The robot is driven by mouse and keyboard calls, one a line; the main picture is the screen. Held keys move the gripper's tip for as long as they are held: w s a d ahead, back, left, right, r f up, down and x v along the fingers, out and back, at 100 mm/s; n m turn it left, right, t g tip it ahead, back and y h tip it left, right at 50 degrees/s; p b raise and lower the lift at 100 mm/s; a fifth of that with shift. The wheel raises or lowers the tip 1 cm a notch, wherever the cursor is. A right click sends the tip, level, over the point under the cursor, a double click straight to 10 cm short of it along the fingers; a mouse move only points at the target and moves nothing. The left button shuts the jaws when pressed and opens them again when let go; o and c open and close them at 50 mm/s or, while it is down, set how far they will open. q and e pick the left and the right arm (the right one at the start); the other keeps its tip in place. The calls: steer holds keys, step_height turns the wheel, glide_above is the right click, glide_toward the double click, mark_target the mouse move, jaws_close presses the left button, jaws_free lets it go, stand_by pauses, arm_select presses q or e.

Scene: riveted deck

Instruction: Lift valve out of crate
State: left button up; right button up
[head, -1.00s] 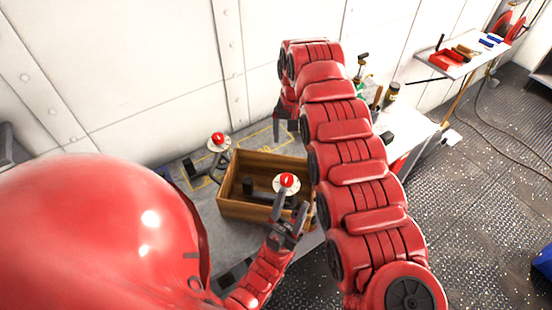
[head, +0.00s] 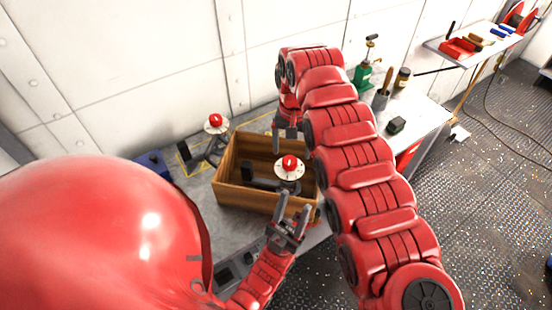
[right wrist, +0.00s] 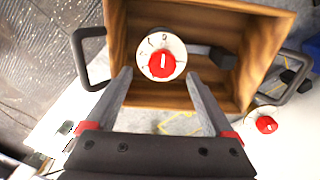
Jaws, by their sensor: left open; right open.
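The valve in the crate has a white round plate with a red knob (head: 289,164) and a dark body; it lies in the wooden crate (head: 247,199). My left gripper (head: 290,216) is open and empty, in front of the crate's near wall. My right gripper (head: 288,128) is open, above the crate's back side, partly hidden by its own arm. In the right wrist view its two fingers (right wrist: 158,76) are spread and point at the crate (right wrist: 118,30), with the valve's red knob (right wrist: 162,65) seen between and beyond the tips. Nothing is between the fingers.
A second red-knobbed valve (head: 215,122) stands outside the crate at back left, on a yellow-marked patch. A grey loop handle (right wrist: 85,60) sticks out from the crate. A green bottle-like tool (head: 363,75), a dark jar (head: 402,77) and a small dark block (head: 397,125) stand right of my right arm.

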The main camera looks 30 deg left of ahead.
mark_target(290, 160)
steer(key=shift+f+p, duration=0.45)
steer(key=shift+f, duration=0.05)
steer(key=f+p, duration=0.2)
steer(key=f, duration=0.1)
steer(key=shift+s+a+f, duration=0.1)
steer(key=shift+s+f, duration=0.1)
steer(key=shift+f, duration=0.45)
steer(key=shift+w, duration=0.1)
jaws_close()
